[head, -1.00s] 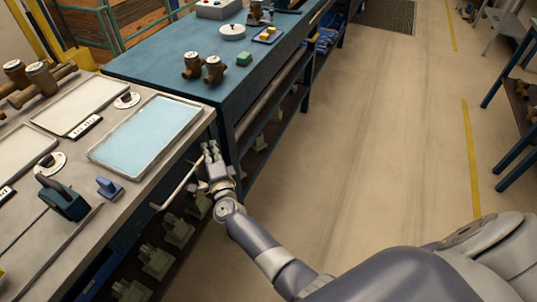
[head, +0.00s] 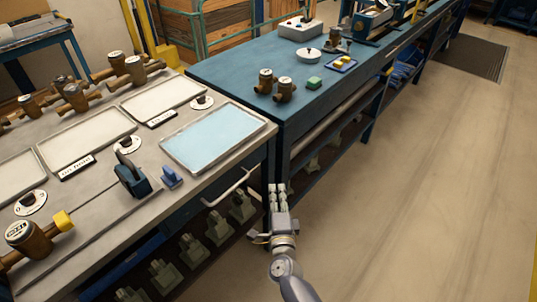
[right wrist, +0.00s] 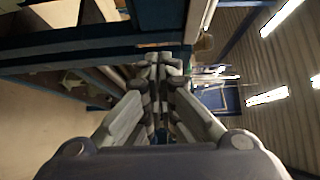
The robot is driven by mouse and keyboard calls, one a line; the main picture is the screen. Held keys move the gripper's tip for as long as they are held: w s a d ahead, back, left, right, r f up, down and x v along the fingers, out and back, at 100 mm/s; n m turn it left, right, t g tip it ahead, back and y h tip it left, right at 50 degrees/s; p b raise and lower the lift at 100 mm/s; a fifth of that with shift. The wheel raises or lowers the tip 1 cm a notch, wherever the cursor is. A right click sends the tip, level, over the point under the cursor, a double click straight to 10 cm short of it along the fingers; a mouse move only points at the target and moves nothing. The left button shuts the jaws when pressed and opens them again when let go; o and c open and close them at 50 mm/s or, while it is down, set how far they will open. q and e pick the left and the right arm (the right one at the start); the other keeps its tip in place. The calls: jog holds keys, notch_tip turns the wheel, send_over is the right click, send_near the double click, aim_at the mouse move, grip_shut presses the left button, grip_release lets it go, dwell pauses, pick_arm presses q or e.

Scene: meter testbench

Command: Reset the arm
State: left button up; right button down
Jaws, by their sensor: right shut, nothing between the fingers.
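My right gripper (head: 278,190) is shut and empty in the head view. It points away from me, beside the right edge of the grey bench and in front of the blue table. It appears clear of both. In the right wrist view its fingers (right wrist: 160,62) are together with nothing visible between them. My right arm comes up from the bottom of the head view. My left gripper is not in view.
The grey bench (head: 104,190) holds brass meters, white trays and a light blue tray (head: 213,138). A white bar handle (head: 227,188) juts from its side. Open floor (head: 440,170) lies right.

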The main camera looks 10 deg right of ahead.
jog(key=s+f+n+g+y, duration=0.1)
jog(key=s+f+n+g, duration=0.2)
jog(key=s+f+n, duration=0.5)
jog(key=s+f+n+g+y, duration=0.1)
jog(key=s+f+g+y, duration=0.3)
jog(key=f, duration=0.8)
jog(key=s+f+n+g+h, duration=0.1)
jog(key=s+f+n+g, duration=0.1)
jog(key=s+f+n, duration=0.55)
jog(key=s+d+f+n+g, duration=0.1)
jog(key=s+f, duration=0.4)
jog(key=s, duration=0.5)
jog(key=s+d+f+n+g+h, duration=0.1)
jog(key=s+d+f+g, duration=0.3)
jog(key=s, duration=0.6)
jog(key=s+d+f+n+g, duration=0.2)
jog(key=s+d+f, duration=0.3)
jog(key=s, duration=0.5)
notch_tip(320, 180, down, 2)
jog(key=shift+d+f+n+g+h, duration=0.15)
jog(key=shift+d+n+g+h, duration=0.25)
jog(key=shift+n, duration=0.25)
